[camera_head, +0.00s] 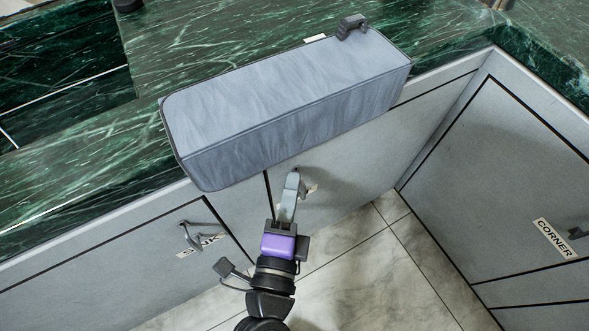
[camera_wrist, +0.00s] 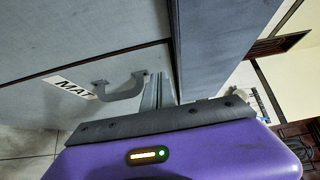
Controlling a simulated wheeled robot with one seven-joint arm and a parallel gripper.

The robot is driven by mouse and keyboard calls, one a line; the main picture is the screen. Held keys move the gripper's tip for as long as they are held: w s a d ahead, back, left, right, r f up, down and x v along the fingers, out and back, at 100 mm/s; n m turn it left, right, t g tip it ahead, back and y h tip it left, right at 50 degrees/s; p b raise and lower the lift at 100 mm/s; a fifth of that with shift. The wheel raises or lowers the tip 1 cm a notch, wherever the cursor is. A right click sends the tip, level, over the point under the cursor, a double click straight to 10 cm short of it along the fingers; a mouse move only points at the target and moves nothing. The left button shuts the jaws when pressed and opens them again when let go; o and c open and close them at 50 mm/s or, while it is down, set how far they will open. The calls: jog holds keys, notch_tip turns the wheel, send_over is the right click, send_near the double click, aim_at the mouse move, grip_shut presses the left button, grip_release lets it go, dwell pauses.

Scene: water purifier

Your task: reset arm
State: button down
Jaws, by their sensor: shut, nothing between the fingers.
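My gripper (camera_head: 292,187) is shut and empty in the head view. It is held in front of the grey cabinet fronts, just below the front edge of a large grey box-shaped unit (camera_head: 290,95), which looks like the water purifier. In the wrist view the fingers (camera_wrist: 160,90) point at the cabinet front, beside a handle (camera_wrist: 122,88) with a "MAT" label (camera_wrist: 75,88). I cannot tell whether the fingers touch anything.
The grey unit overhangs the green marble counter (camera_head: 85,185). A small dark tap-like part (camera_head: 352,24) stands at its back right. Cabinet doors labelled "SINK" (camera_head: 197,246) and "CORNER" (camera_head: 554,238) have protruding handles. Tiled floor (camera_head: 370,275) lies open at lower right.

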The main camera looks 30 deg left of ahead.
jog(key=shift+s+d, duration=0.1)
jog(key=shift+d, duration=0.15)
jog(key=s+d+f+n+g+h, duration=0.1)
jog(key=s+d+f+h, duration=0.15)
jog(key=d, duration=0.65)
jog(key=s+d+f+n+h, duration=0.1)
jog(key=s+d+f+h, duration=0.2)
jog(key=d, duration=0.6)
jog(key=s+d+r+n+g, duration=0.1)
jog(key=s+d+r+n, duration=0.1)
jog(key=s+d+n, duration=0.5)
jog(key=s+d+r+n, duration=0.3)
jog(key=s+d+n, duration=0.2)
jog(key=s+d, duration=0.25)
notch_tip(320, 180, up, 23)
jog(key=p, duration=2.3)
jog(key=shift+w+d+r+p, duration=0.15)
jog(key=shift+w+d+p, duration=0.1)
jog(key=shift+w+p, duration=0.1)
